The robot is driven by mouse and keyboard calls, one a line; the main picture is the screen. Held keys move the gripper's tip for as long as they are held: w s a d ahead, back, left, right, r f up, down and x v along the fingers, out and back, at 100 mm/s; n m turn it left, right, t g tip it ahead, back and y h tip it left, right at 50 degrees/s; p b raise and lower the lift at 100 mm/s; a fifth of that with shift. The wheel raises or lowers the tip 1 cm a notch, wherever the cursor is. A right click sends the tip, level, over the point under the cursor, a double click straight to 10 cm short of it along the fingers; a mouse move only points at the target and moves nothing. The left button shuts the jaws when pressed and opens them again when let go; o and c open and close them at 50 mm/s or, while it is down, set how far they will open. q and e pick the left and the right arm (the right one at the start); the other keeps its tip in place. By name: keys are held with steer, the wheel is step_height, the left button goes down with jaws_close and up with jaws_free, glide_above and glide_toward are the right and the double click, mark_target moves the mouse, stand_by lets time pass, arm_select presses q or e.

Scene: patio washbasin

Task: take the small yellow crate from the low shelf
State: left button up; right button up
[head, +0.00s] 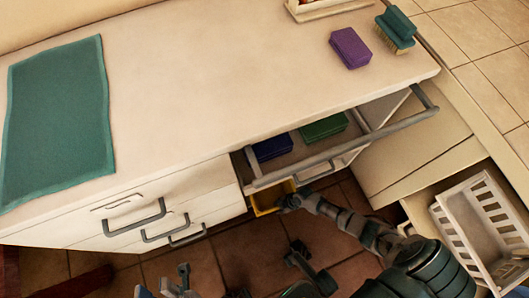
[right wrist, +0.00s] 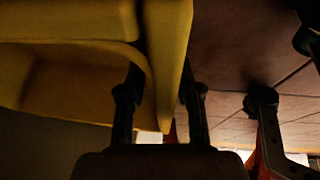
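The small yellow crate (head: 262,198) sits low under the open drawer at the cabinet's front. The drawer hides most of it in the head view. The crate (right wrist: 85,80) fills the upper left of the right wrist view. My right gripper (head: 286,203) is at the crate's right side. In the right wrist view the fingers of my right gripper (right wrist: 160,95) stand on both sides of the crate's wall. I cannot tell whether they press on it. My left gripper (head: 240,266) is low at the bottom edge, its fingers apart and nothing between them.
An open drawer (head: 327,168) with a blue block (head: 272,147) and a green block (head: 324,126) overhangs the crate. A white basket (head: 478,225) stands at the right. A purple block (head: 350,47), a green brush (head: 396,30) and a teal mat (head: 60,120) lie on the countertop.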

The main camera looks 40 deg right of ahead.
steer(key=shift+w+r, duration=0.1)
steer(key=shift+r, duration=0.1)
steer(key=shift+f, duration=0.15)
steer(key=shift+f, duration=0.2)
stand_by(0.5)
steer(key=shift+c, duration=0.2)
jaws_close()
